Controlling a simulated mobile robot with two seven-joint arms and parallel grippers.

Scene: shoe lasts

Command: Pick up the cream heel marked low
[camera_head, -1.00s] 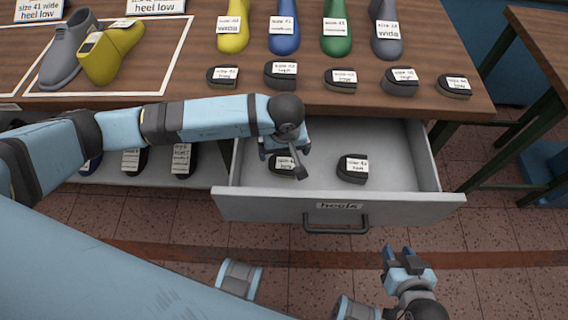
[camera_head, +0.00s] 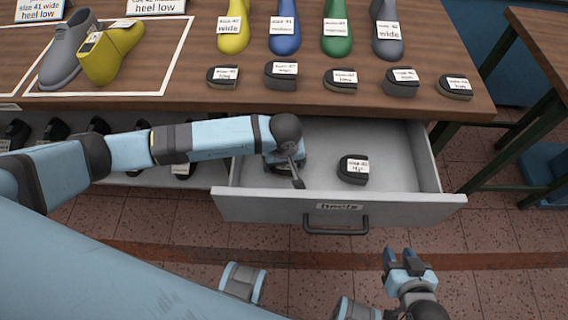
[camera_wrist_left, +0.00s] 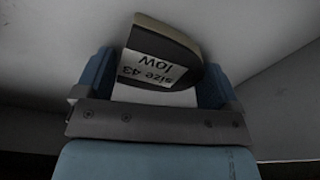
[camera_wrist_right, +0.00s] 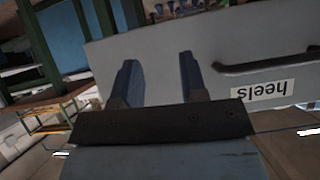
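A dark-topped heel (camera_wrist_left: 165,50) with a cream lower edge and a label reading "size 43 low" lies in the drawer, seen in the left wrist view. My left gripper (camera_wrist_left: 155,85) is open, with one finger on each side of the heel's near part. A gap shows beside the left finger; contact at the right finger is unclear. In the head view my left gripper (camera_head: 284,162) is down inside the drawer at its left side and hides most of this heel. My right gripper (camera_head: 403,258) is open and empty in front of the drawer; it also shows in the right wrist view (camera_wrist_right: 158,80).
The open grey drawer (camera_head: 270,207) is labelled "heels". A second dark heel (camera_head: 353,170) lies near its middle. On the wooden bench (camera_head: 300,97) above stand several labelled heels and coloured lasts. Framed areas with signs are at the left. A side table (camera_head: 540,50) stands right.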

